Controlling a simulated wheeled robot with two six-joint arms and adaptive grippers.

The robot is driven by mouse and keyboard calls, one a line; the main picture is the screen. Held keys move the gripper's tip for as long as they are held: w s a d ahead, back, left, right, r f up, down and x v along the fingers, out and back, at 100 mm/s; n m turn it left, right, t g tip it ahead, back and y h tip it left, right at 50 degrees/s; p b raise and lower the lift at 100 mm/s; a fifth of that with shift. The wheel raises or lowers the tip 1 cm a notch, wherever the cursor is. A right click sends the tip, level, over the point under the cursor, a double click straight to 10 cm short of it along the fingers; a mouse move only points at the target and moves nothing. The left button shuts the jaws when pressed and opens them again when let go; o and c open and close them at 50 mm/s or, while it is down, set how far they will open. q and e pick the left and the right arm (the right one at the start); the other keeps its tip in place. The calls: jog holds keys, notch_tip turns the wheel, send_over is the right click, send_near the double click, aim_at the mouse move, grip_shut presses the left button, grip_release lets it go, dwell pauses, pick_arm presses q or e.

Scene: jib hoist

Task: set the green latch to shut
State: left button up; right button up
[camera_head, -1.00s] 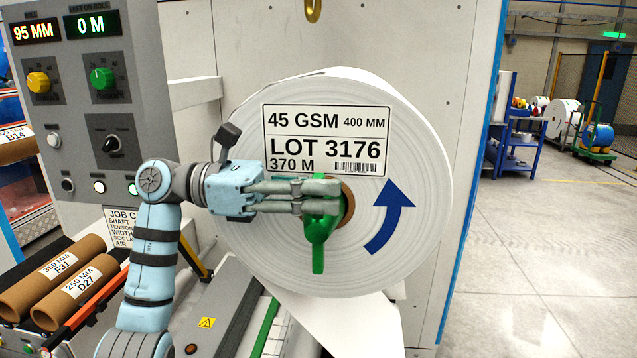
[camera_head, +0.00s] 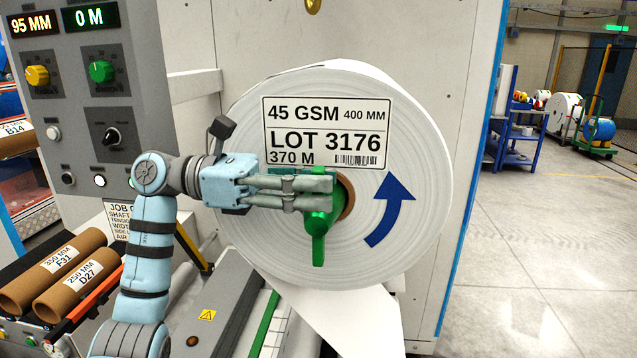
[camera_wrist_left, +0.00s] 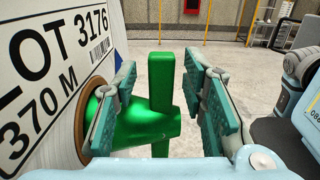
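The green latch (camera_head: 319,240) sits at the core of the large white paper roll (camera_head: 410,150). Its lever hangs about straight down in the head view. My left gripper (camera_head: 326,193) reaches in from the left in front of the latch hub, its fingers covering part of it. In the left wrist view, the latch (camera_wrist_left: 160,80) stands between the two spread finger pads of my left gripper (camera_wrist_left: 165,95). The left pad is close to the hub, and a gap shows to the right pad. Whether either pad touches cannot be told. My right gripper is not in view.
A grey control panel (camera_head: 75,130) with knobs and displays stands at left. Brown cardboard cores (camera_head: 55,260) lie below it. A paper sheet (camera_head: 350,315) runs down from the roll. Open floor (camera_head: 540,250) lies at right, with a blue cart (camera_head: 520,140) behind.

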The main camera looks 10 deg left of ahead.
pick_arm(q)
jog(key=s+a, duration=0.1)
jog(key=a, duration=1)
jog(key=shift+a, duration=0.2)
jog(key=shift+d, duration=0.1)
